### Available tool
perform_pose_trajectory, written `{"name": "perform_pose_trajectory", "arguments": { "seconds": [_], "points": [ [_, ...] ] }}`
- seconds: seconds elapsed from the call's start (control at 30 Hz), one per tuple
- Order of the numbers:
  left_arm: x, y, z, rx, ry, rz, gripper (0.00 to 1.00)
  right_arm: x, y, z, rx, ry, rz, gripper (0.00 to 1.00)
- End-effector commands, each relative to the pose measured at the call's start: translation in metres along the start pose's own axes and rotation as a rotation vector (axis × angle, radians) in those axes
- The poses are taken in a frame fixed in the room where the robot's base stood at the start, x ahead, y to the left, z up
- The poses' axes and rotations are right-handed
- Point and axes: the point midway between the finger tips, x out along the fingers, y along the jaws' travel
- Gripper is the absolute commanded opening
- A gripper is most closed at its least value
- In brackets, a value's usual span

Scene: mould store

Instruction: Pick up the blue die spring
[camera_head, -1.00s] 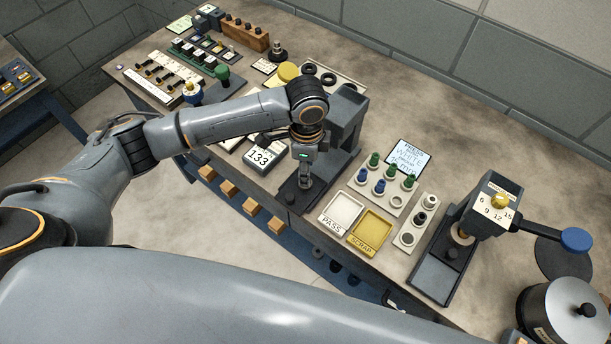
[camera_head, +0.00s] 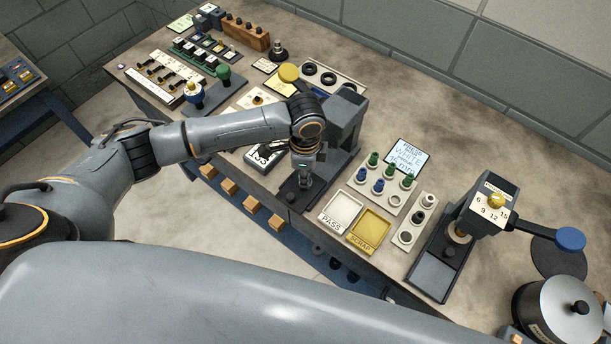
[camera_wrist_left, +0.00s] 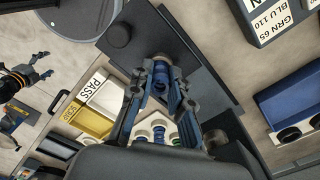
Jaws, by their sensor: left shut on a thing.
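My left gripper (camera_head: 304,181) is over the base of the dark press-like tester (camera_head: 346,125). In the left wrist view the gripper (camera_wrist_left: 161,84) is shut on the blue die spring (camera_wrist_left: 161,74), its fingers on either side. The spring is over the tester's dark base plate (camera_wrist_left: 200,75); I cannot tell whether it touches the plate. In the head view the gripper hides the held spring. Another blue spring (camera_head: 378,187) stands in the white spring rack (camera_head: 369,200) beside green ones.
A white PASS tray (camera_head: 340,213) and a yellow SCRAP tray (camera_head: 369,230) lie just right of the tester. A second tester (camera_head: 481,213) with a blue-knobbed lever stands further right. A display box (camera_head: 262,158) is left of the gripper. The bench back is mostly clear.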

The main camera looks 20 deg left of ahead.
Motion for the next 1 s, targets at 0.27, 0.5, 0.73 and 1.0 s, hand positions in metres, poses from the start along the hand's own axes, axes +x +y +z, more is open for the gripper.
{"name": "perform_pose_trajectory", "arguments": {
  "seconds": [0.27, 0.5, 0.73, 1.0],
  "points": [
    [-0.01, -0.001, 0.0, 0.0, 0.002, -0.003, 0.0, 0.009, 0.0, 0.001, 0.001, 0.0, 0.0, 0.75],
    [-0.051, 0.004, 0.019, -0.002, 0.001, -0.005, 0.0, 0.026, -0.001, 0.002, 0.001, 0.0, -0.001, 0.75],
    [-0.095, 0.018, 0.07, -0.004, -0.004, -0.004, 0.0, 0.044, -0.003, 0.003, 0.001, 0.001, -0.002, 0.75],
    [-0.121, 0.034, 0.12, -0.003, -0.003, -0.002, 0.0, 0.057, -0.004, 0.004, 0.002, 0.001, -0.003, 0.75]
  ]
}}
